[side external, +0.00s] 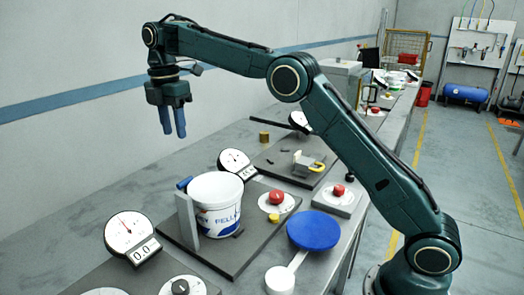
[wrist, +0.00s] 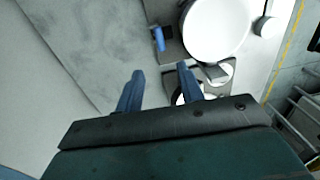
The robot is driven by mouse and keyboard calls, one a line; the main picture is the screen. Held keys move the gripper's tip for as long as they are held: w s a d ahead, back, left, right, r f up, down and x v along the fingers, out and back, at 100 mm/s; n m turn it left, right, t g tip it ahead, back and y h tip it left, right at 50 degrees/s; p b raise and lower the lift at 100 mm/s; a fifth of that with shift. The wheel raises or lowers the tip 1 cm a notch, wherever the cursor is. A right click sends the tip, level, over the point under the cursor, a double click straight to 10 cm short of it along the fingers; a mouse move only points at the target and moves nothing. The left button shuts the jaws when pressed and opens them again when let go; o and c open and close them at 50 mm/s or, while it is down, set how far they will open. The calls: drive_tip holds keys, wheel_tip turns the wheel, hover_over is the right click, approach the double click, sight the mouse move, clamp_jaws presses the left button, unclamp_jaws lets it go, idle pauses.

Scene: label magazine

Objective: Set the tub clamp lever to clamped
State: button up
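In the wrist view the blue handle (wrist: 158,39) lies left of the round white tub (wrist: 215,28). My gripper (side external: 174,132) is high above the bench, up and left of the lever, pointing down. Its blue fingers (wrist: 160,86) are apart with nothing between them. I cannot tell the lever's set position.
A dial gauge (side external: 129,233) stands left of the plate, and another (side external: 235,165) stands behind the tub. The air around my gripper is clear.

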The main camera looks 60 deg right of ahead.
sight(185, 183)
drive_tip(key=shift+f, duration=0.15)
drive_tip(key=shift+s+f, duration=0.2)
drive_tip(key=shift+f, duration=3.2)
drive_tip(key=shift+s+f, duration=0.15)
drive_tip(key=shift+f, duration=3.2)
drive_tip(key=shift+c, duration=0.5)
clamp_jaws()
